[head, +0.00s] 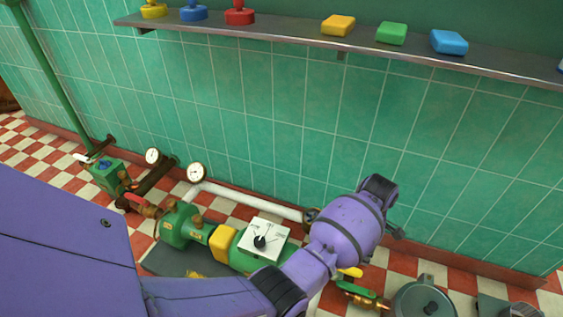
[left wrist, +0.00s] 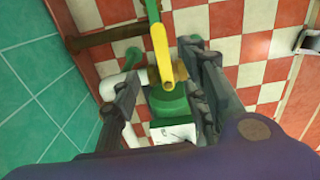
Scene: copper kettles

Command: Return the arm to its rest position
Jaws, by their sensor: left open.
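My left arm (head: 345,232) is purple and reaches across the lower middle of the head view, above the pipework. My left gripper (left wrist: 165,85) shows in the left wrist view with its two dark fingers apart. No object is held between them. A yellow lever (left wrist: 161,55) and green pipework (left wrist: 168,106) appear in the gap, beyond the fingers; I cannot tell the exact distance. In the head view the arm's wrist mostly hides the gripper. My right gripper is in neither view.
A yellow-handled valve (head: 350,271) and a grey lidded pot (head: 425,298) are at lower right. A wall shelf (head: 290,32) holds coloured knobs and blocks. The tiled wall is close behind.

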